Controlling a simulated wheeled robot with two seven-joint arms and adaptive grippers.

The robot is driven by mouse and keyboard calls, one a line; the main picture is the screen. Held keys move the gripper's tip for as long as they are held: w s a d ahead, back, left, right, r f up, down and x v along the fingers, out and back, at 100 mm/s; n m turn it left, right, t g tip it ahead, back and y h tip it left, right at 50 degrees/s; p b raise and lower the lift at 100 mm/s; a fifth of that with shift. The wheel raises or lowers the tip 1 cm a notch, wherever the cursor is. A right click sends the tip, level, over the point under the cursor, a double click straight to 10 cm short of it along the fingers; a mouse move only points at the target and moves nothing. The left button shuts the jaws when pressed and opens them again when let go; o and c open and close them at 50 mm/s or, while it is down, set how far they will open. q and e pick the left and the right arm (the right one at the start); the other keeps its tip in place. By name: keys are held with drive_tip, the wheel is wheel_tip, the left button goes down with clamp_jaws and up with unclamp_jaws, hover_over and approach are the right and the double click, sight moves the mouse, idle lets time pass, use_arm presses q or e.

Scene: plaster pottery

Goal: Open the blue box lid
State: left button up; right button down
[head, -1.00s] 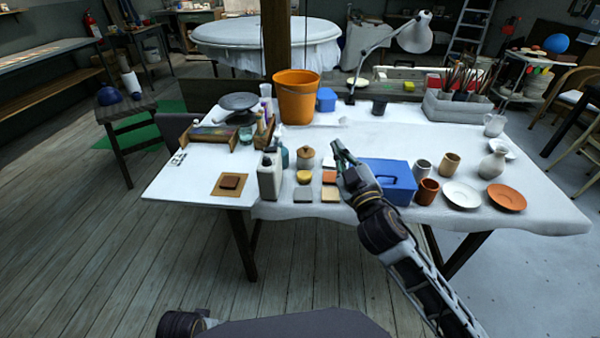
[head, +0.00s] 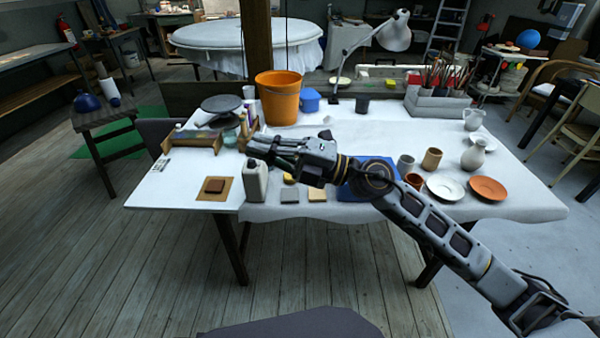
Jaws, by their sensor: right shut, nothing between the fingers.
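The blue box (head: 350,192) is on the front middle of the white-covered table. My right gripper (head: 258,150) reaches across in front of the box and points left. Its fingers are shut and empty, near the top of the pale jug and left of the box. My left gripper is not in view.
The pale jug (head: 256,180) stands below my right fingertips. Small tiles (head: 290,194) lie between jug and box. Cups (head: 432,158), a white plate (head: 445,188) and a terracotta plate (head: 487,188) are on the right. An orange bucket (head: 277,98) stands behind.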

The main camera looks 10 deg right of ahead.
drive_tip(key=w+d+f+n+g+h, duration=0.2)
drive_tip(key=d+f+n+g+h, duration=0.25)
drive_tip(key=d+f+h, duration=0.65)
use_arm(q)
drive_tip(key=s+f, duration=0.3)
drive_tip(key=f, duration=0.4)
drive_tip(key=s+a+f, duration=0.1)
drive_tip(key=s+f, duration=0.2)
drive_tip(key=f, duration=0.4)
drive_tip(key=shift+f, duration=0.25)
use_arm(e)
drive_tip(key=w+d+m+h, duration=0.2)
drive_tip(key=d+h, duration=0.7)
drive_tip(key=d, duration=1.1)
drive_tip(key=shift+f+m+t, duration=0.2)
drive_tip(key=shift+m+t, duration=0.15)
drive_tip(key=shift+m, duration=0.3)
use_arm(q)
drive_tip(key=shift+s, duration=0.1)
use_arm(e)
drive_tip(key=shift+w, duration=0.1)
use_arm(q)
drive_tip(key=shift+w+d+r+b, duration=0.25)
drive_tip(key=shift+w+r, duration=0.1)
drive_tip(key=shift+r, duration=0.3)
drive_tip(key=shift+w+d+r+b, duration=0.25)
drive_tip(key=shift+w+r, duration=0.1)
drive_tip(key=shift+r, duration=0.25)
use_arm(e)
drive_tip(key=x, duration=1)
